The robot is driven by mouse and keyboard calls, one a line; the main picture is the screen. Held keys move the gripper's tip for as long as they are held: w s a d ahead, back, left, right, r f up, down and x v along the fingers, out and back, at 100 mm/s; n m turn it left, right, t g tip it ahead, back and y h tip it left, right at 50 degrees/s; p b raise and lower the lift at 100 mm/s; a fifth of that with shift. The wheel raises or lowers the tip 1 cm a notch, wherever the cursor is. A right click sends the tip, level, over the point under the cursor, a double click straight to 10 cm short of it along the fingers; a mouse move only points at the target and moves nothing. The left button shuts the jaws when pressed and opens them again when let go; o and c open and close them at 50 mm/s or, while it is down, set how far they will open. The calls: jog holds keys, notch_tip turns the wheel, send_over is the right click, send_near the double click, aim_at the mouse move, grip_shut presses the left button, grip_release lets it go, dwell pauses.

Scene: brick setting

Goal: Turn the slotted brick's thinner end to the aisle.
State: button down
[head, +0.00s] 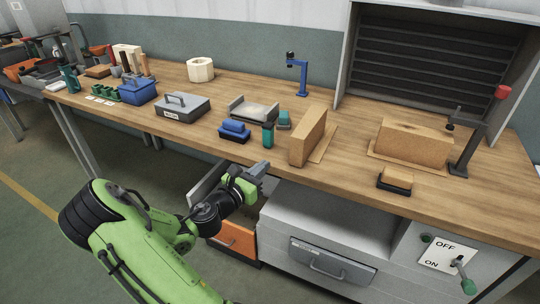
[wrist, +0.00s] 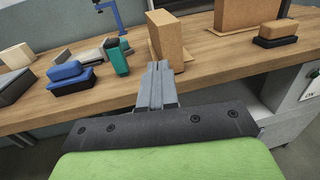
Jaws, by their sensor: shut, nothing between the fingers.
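Two tan brick-like blocks stand on the workbench. One is a narrow upright block (head: 308,136) near the bench's middle, also in the wrist view (wrist: 166,40). The other is a longer, lower block (head: 415,142) to the right, with a small dark mark on its top; its lower part shows in the wrist view (wrist: 245,12). I cannot make out a clear slot in either, nor which end is thinner. My gripper (head: 262,168) is shut and empty in front of the bench edge, left of the upright block. In the wrist view the fingertips (wrist: 158,68) point toward that block.
A teal bottle-like item (head: 268,135) and a blue-topped brush (head: 234,131) stand left of the upright block. A dark brush (head: 395,181) and a clamp stand (head: 475,140) are near the right block. An open drawer (head: 235,240) sits below my gripper.

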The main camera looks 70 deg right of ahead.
aim_at(291, 141)
jog(key=b+x, duration=0.1)
jog(key=x, duration=1.1)
jog(key=shift+d, duration=0.15)
jog(key=shift+s+d+r, duration=0.1)
jog(key=shift+s+d, duration=0.05)
jog(key=shift+d, duration=0.1)
jog(key=p+x, duration=0.4)
jog(key=x, duration=0.3)
jog(key=shift+a, duration=0.2)
